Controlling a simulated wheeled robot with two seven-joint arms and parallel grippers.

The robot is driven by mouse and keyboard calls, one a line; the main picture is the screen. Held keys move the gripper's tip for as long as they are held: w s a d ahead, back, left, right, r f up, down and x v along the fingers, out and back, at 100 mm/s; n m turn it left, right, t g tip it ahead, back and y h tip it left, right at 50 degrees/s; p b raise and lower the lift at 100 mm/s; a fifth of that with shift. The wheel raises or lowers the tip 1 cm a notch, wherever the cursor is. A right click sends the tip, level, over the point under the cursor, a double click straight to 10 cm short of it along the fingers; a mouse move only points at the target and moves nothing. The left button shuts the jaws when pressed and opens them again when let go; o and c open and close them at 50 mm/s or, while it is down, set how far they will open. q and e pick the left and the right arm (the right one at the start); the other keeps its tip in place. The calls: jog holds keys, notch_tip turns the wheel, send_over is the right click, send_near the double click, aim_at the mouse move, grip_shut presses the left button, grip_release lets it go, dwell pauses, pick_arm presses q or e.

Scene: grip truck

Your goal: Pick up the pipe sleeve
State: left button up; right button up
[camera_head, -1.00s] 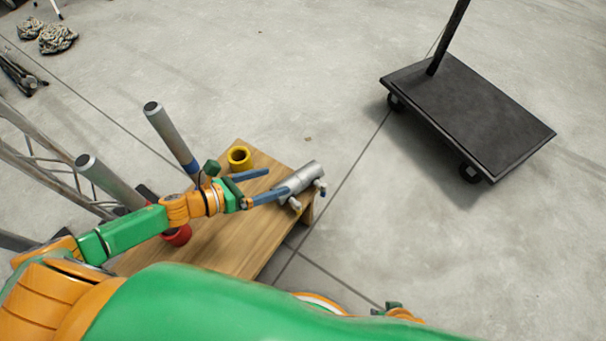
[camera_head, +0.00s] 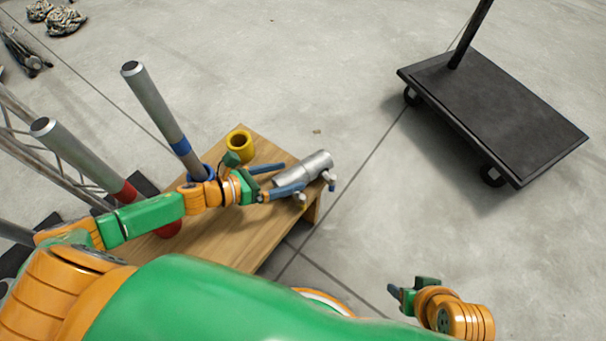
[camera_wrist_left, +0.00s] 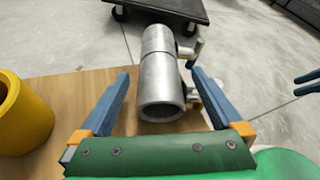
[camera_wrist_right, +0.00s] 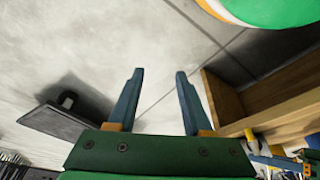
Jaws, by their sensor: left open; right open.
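The pipe sleeve (camera_head: 306,168) is a silver metal tube with small side bolts, lying at the right end of the wooden table. In the left wrist view the sleeve (camera_wrist_left: 160,75) lies between my open left fingers, its hollow end facing me. My left gripper (camera_head: 285,178) is open, with its blue fingers close to the sleeve's near end; I cannot tell whether they touch it. The left gripper also shows in the left wrist view (camera_wrist_left: 160,100). My right gripper (camera_wrist_right: 157,100) is open and empty, away from the table; part of it shows at the bottom right of the head view.
The wooden table (camera_head: 232,238) bears a yellow ring (camera_head: 239,143) behind the left gripper. Grey poles with a blue band (camera_head: 150,100) and a red band (camera_head: 80,158) stand at left. A black platform cart (camera_head: 500,110) stands at upper right. Floor between is clear.

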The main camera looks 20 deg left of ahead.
aim_at(301, 171)
pick_arm(q)
jog(key=b+x, duration=0.1)
jog(key=x, duration=0.4)
jog(key=shift+b, duration=0.35)
jog(key=shift+w, duration=0.1)
grip_shut()
pick_arm(e)
jog(key=w+a+r+t, duration=0.1)
jog(key=w+r+t, duration=0.2)
jog(key=w, duration=0.2)
jog(key=w+a+r+t+y, duration=0.1)
jog(key=w+r+t, duration=0.2)
jog(key=w, duration=0.2)
jog(key=shift+w+a+t, duration=0.35)
jog(key=shift+a+t, duration=0.05)
